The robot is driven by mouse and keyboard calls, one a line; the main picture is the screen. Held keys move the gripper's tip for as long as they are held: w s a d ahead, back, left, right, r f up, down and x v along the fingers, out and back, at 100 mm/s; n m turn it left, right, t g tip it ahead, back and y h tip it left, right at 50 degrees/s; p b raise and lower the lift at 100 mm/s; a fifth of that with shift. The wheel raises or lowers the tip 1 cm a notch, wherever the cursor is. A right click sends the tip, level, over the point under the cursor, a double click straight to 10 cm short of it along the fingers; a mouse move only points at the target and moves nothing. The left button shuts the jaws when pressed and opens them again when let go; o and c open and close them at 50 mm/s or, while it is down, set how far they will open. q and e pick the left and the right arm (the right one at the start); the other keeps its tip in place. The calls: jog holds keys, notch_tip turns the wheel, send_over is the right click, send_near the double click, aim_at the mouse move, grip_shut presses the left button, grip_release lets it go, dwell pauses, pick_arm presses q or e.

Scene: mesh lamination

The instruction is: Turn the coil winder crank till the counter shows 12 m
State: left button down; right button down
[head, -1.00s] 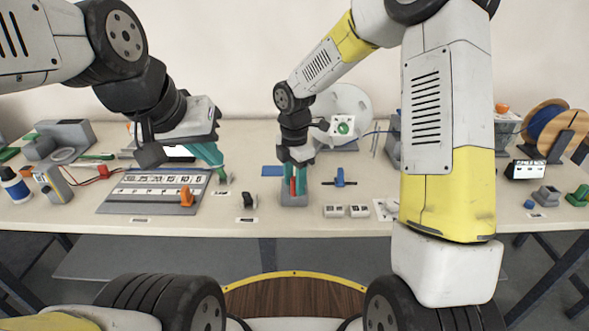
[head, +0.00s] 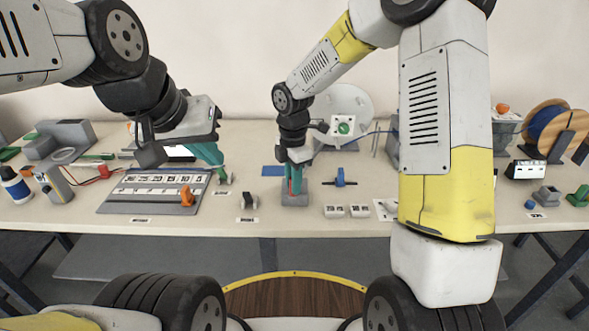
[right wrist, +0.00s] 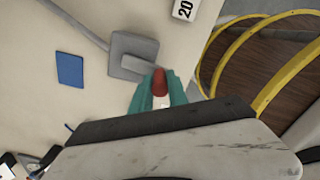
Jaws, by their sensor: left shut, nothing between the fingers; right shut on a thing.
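My right gripper (head: 293,182) is shut on a red knob (right wrist: 160,82), seen between its teal fingers in the right wrist view (right wrist: 158,95). The knob is beside a grey square block with a short grey arm (right wrist: 129,54); whether they are joined is partly hidden by the fingers. In the head view the grey block (head: 295,200) sits under the gripper near the table's front. My left gripper (head: 209,154) is shut and empty above a grey ruled board. A white box with a dark-marked face (head: 525,170) stands at the right; its marks are unreadable.
The grey ruled board (head: 125,204) with an orange slider (head: 187,196) lies left. A blue patch (head: 272,171), blue clamp-like piece (head: 341,179) and white number blocks (head: 346,211) lie near the right gripper. A pale disc (head: 350,98) stands behind; a blue-wound spool (head: 552,128) stands right.

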jog(key=a+m, duration=0.1)
jog(key=m, duration=0.1)
jog(key=w+a+m, duration=0.1)
jog(key=m, duration=0.2)
jog(key=a+m, duration=0.1)
jog(key=m, duration=0.1)
jog(key=shift+w+a+m, duration=0.15)
jog(key=shift+w+m, duration=0.05)
jog(key=shift+m, duration=0.1)
jog(key=w+m, duration=0.8)
jog(key=m, duration=1.2)
jog(key=shift+d, duration=0.25)
jog(key=c, duration=1.3)
grip_release()
